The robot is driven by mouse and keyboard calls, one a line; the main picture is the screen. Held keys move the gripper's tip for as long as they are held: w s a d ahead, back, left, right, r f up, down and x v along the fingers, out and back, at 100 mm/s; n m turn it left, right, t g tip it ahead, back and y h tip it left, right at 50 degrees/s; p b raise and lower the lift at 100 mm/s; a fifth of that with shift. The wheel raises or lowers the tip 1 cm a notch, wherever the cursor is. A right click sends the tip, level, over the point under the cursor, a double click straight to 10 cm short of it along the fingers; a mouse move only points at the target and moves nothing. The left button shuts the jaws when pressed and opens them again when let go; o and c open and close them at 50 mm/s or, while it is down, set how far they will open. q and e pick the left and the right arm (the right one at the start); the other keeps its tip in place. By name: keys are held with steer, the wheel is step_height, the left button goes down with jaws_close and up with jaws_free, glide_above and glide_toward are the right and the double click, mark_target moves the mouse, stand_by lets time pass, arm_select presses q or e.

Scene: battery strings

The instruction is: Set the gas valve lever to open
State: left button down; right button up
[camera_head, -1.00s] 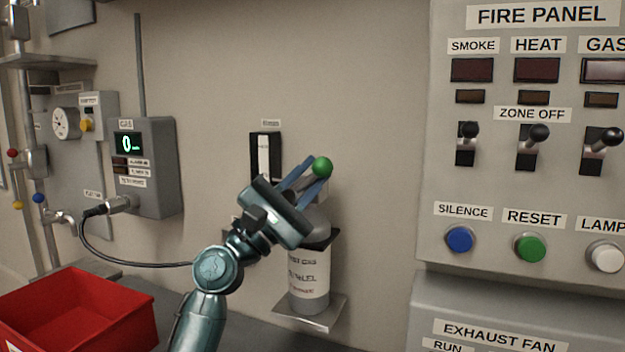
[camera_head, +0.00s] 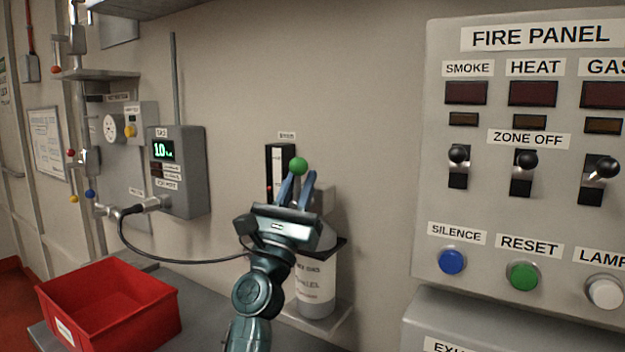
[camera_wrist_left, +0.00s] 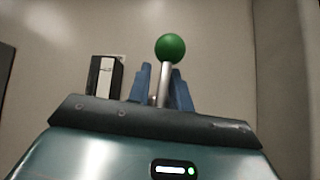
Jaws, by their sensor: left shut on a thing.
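The gas valve lever has a green ball knob (camera_head: 298,166) on a metal stem, and the stem shows in the left wrist view (camera_wrist_left: 165,85). My left gripper (camera_head: 297,190) is shut on the lever, with one blue finger on each side of the stem below the knob. The lever stands above a white-labelled gas bottle (camera_head: 316,283) on a wall bracket. My right gripper is not in view.
A red bin (camera_head: 110,305) stands at lower left. The fire panel (camera_head: 525,160) fills the right. A black-and-white holder (camera_head: 279,165) is behind the lever.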

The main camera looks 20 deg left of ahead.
arm_select(q)
steer(key=shift+w+f+n+y, duration=0.1)
steer(key=shift+f+n+y, duration=0.1)
steer(key=shift+n+y, duration=0.7)
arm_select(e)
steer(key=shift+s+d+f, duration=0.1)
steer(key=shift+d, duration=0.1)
arm_select(q)
steer(key=c, duration=1.6)
jaws_free()
steer(key=shift+o, duration=0.5)
steer(key=shift+r, duration=0.1)
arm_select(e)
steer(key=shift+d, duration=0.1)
